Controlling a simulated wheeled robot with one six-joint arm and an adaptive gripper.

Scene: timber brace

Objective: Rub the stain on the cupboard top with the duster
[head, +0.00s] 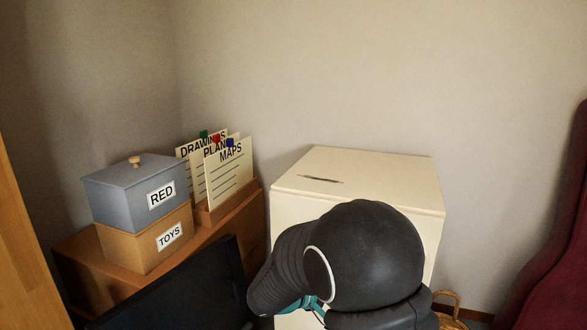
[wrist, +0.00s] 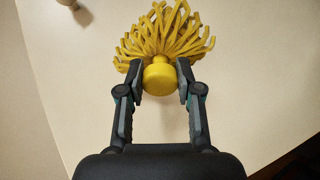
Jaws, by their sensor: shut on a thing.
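The pale cream cupboard (head: 385,175) stands against the back wall. A thin dark stain (head: 323,180) lies on the left part of its top. In the wrist view my gripper (wrist: 160,76) is shut on the yellow duster (wrist: 165,38), with its round base between the fingers and its strands spread beyond the tips. Behind the duster is a cream surface (wrist: 235,110); whether they touch I cannot tell. The stain does not show in the wrist view. In the head view my dark arm covers part of the cupboard's front, and the gripper and duster are hidden.
A brown cabinet (head: 80,258) left of the cupboard carries a grey box (head: 115,190) marked RED on a TOYS box (head: 140,246), and upright cards (head: 228,175). A wicker basket (head: 452,308) is at lower right, near a dark red furnishing (head: 555,245). The cupboard top is otherwise clear.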

